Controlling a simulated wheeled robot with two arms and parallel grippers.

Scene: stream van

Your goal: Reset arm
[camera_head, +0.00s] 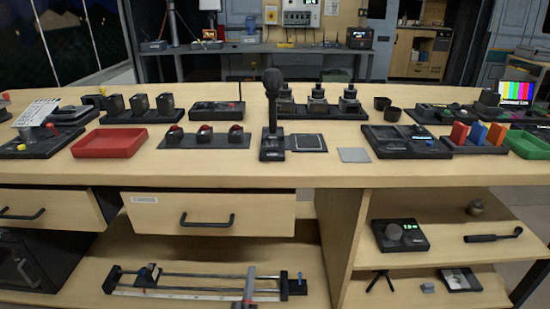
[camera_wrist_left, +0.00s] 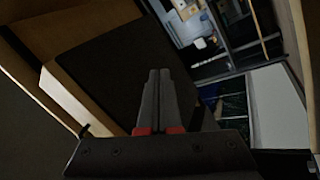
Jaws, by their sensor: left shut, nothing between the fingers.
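My left gripper (camera_head: 250,272) shows at the bottom edge of the head view. Its grey fingers point up, in front of the rail device on the low shelf. In the left wrist view, the two dark fingers of my left gripper (camera_wrist_left: 159,74) lie side by side, shut, with red parts at their bases and nothing between them. A dark flat panel (camera_wrist_left: 120,65) shows behind the fingers there. I cannot tell whether anything touches the gripper. My right gripper is in neither view.
The wooden workbench (camera_head: 330,172) carries a red tray (camera_head: 110,142), a black microphone (camera_head: 272,100), a green tray (camera_head: 528,144) and several panels. Below are a drawer (camera_head: 250,212), the rail device (camera_head: 195,277) and right-hand shelves (camera_head: 450,240). A back bench (camera_head: 250,48) stands beyond.

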